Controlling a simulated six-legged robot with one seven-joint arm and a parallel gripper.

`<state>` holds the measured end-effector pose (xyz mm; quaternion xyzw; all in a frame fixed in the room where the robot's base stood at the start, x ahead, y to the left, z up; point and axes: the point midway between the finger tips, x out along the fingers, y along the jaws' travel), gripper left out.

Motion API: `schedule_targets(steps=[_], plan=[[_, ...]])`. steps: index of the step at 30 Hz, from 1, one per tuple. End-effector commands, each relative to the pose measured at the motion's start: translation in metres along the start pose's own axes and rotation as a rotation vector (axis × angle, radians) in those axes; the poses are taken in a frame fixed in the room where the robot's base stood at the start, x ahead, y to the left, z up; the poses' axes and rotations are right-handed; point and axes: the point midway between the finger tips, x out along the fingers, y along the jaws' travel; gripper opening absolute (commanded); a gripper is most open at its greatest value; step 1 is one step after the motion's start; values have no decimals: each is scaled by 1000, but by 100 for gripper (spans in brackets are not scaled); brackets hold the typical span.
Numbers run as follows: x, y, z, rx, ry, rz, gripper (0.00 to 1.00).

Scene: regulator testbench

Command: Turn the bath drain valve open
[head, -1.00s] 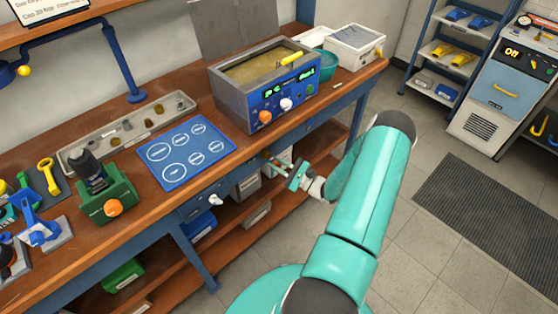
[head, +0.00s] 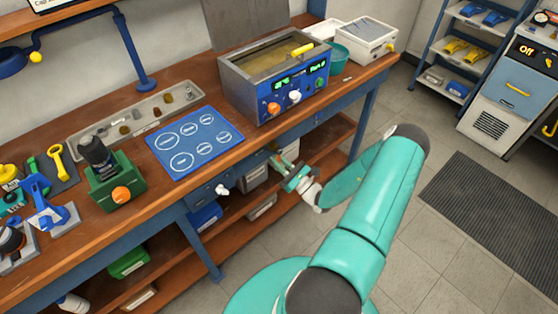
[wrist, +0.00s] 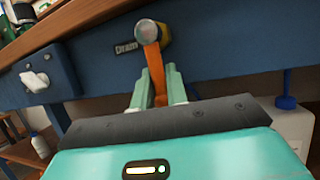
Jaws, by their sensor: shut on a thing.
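The drain valve (wrist: 152,32) sticks out of the blue bench front in the wrist view, beside a "Drain" label (wrist: 126,46). It has a round silver end and a brass-coloured body. Its orange lever (wrist: 155,70) points down toward me in the picture. My gripper (wrist: 157,75) is shut on the lever, with one pale green finger on each side. In the head view my gripper (head: 285,168) is at the bench front, below the bath (head: 272,82); the lever is too small to make out there. The bath holds a yellowish liquid.
A white knob on a blue box (wrist: 36,79) sits left of the valve in the wrist view. A white container (wrist: 297,130) is at lower right. The bench's lower shelf (head: 225,230) holds several bins. The floor (head: 400,275) around my arm is mostly clear.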

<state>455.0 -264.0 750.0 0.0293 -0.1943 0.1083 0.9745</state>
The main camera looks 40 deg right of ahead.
Motion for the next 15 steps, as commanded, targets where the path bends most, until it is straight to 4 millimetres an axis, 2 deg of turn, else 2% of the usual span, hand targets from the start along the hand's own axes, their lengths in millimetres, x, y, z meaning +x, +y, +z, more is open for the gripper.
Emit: schedule_targets(steps=[8, 9, 11, 12, 15], plan=[[-1, 1, 0, 3, -2, 0, 0], [-1, 1, 0, 3, -1, 0, 21], [-1, 1, 0, 3, -1, 0, 33], [-1, 1, 0, 2, -1, 0, 37], [-1, 0, 0, 1, -1, 0, 37]])
